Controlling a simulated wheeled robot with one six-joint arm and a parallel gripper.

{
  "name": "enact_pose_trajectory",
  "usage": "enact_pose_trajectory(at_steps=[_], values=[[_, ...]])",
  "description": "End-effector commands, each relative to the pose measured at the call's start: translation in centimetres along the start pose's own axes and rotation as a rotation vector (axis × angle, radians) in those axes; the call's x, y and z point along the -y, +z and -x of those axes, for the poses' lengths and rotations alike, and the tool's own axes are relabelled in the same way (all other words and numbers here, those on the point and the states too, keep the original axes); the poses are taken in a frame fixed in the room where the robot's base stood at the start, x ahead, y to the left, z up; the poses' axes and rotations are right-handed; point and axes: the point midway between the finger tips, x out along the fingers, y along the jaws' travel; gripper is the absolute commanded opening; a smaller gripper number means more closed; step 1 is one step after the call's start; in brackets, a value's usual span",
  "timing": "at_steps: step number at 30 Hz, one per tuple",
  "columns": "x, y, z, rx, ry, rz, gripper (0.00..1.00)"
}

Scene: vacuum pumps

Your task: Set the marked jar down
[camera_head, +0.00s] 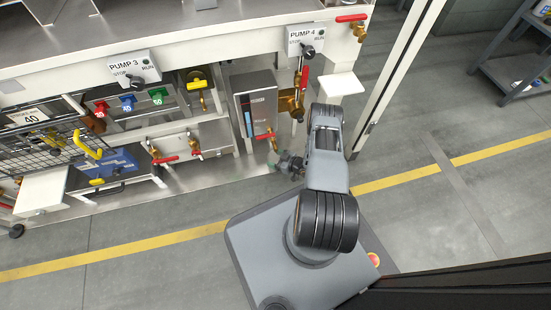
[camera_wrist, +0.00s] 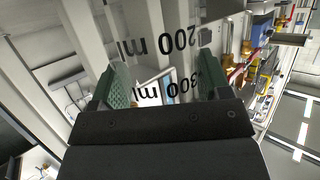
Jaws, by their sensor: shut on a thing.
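The marked jar (camera_wrist: 162,88) is clear, with black millilitre markings such as 200 and 300 ml that look upside down in the wrist view. It stands between the green-padded fingers of my gripper (camera_wrist: 165,80), which is shut on it. Its base and rim cannot be made out. In the head view my gripper (camera_head: 290,162) is low beside the right end of the pump bench (camera_head: 225,182). The jar is too faint there to make out clearly. I cannot tell whether it touches a surface.
A grey upright unit (camera_head: 255,105) and brass valves with a red handle (camera_head: 304,77) are close to my gripper. A small white shelf (camera_head: 342,84) sticks out beside my arm. A wire basket (camera_head: 40,145) is at the left. The floor by the yellow line (camera_head: 130,252) is clear.

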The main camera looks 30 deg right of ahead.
Motion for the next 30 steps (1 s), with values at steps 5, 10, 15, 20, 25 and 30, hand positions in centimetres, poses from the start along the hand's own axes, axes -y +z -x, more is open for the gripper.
enact_pose_trajectory(at_steps=[5,10,15,20,25,30], values=[[-0.01,-0.01,0.00,0.000,0.000,0.000,0.33],[-0.01,0.03,-0.01,0.000,0.000,0.000,0.33],[-0.01,0.20,-0.07,0.000,0.000,0.000,0.33],[-0.04,0.40,-0.16,0.000,0.000,0.001,0.33],[-0.05,0.44,-0.18,0.000,0.000,0.001,0.82],[-0.04,0.45,-0.17,0.000,0.000,0.001,0.98]])
